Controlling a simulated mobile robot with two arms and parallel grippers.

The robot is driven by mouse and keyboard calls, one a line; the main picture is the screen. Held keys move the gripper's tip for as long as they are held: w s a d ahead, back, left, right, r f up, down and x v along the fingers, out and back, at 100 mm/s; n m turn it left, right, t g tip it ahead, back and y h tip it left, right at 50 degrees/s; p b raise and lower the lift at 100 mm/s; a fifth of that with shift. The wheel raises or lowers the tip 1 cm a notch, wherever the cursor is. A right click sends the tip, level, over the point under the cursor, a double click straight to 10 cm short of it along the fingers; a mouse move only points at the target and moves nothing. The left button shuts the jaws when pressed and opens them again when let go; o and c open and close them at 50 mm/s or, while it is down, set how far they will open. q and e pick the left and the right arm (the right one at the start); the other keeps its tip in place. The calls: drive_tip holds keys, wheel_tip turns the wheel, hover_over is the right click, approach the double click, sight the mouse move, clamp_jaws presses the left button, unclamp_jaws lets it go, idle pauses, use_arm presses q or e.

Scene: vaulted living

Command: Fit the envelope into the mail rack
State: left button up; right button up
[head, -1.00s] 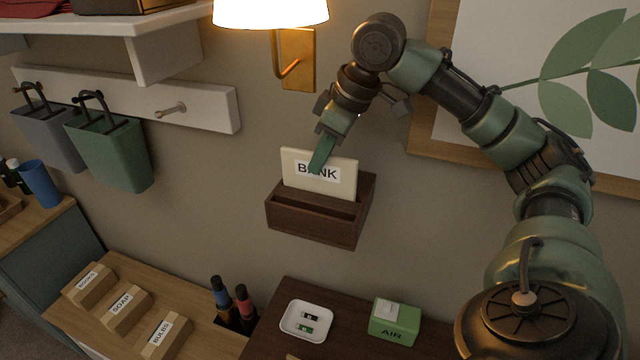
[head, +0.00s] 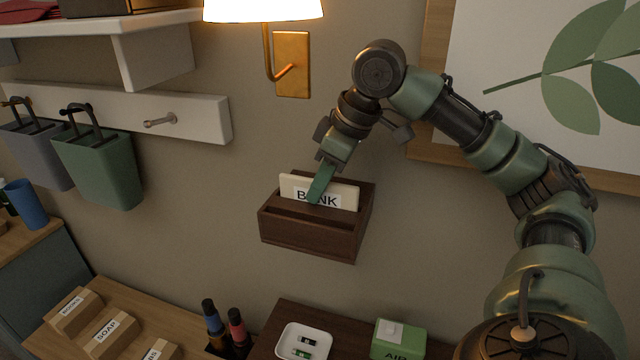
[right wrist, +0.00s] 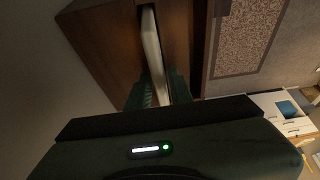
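The cream envelope (head: 346,192), labelled BANK, stands upright in a slot of the dark wooden mail rack (head: 305,232) on the wall. Its lower part is hidden behind a rack divider and its upper part shows above. My right gripper (head: 318,186) is shut on the envelope's top edge, with one green finger over the label. In the right wrist view the envelope (right wrist: 153,50) runs between the two fingers (right wrist: 160,90) and down into the slot of the rack (right wrist: 100,40). My left gripper is not in view.
A wall lamp (head: 292,65) hangs above the rack and a framed leaf picture (head: 550,90) is to the right. Green bin (head: 105,170) hangs at left. Below are a white tray (head: 303,343), a green AIR box (head: 398,340), bottles (head: 225,325) and labelled wooden blocks (head: 112,333).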

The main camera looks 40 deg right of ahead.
drive_tip(key=shift+o, duration=0.2)
drive_tip(key=shift+w, duration=0.15)
drive_tip(key=shift+r, duration=0.3)
drive_tip(key=p+v, duration=0.2)
drive_tip(key=v, duration=0.9)
drive_tip(key=shift+s+d+r, duration=0.1)
drive_tip(key=shift+s+r, duration=0.2)
